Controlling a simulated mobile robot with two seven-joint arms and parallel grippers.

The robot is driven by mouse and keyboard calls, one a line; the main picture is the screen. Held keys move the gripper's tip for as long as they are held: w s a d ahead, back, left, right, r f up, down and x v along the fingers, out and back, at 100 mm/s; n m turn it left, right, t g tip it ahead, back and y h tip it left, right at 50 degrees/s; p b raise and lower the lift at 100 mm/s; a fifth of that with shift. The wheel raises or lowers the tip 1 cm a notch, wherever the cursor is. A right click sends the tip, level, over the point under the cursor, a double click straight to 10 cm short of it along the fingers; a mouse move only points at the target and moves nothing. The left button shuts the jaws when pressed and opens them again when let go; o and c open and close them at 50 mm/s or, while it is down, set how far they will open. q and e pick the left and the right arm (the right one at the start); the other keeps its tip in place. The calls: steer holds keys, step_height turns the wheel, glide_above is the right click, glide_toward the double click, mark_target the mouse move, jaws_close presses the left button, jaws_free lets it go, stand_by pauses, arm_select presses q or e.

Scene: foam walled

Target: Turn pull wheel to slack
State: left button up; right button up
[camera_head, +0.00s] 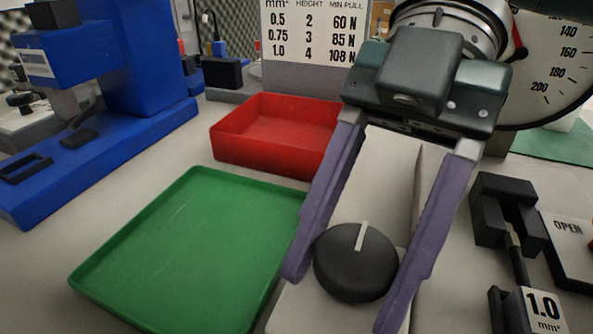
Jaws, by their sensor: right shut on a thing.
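The pull wheel (355,264) is a round black knob with a pale grey mark, at the lower middle of the head view. The mark points up and slightly right. The wheel sits on a light grey block (387,165). My right gripper (345,290) reaches down from the top with its two purple fingers on either side of the wheel. It is shut on the wheel. My left gripper is not in view.
A green tray (195,250) lies left of the wheel, with a red bin (275,133) behind it. A blue machine (110,100) stands at the left. A round gauge (550,70), black clamp (510,215) and "OPEN" plate (567,230) are at the right.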

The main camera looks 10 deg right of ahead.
mark_target(354, 255)
stand_by(0.4)
steer(key=o, duration=1.4)
steer(key=shift+r, duration=0.1)
step_height(354, 255, up, 20)
steer(key=p, duration=0.3)
steer(key=shift+p, duration=0.35)
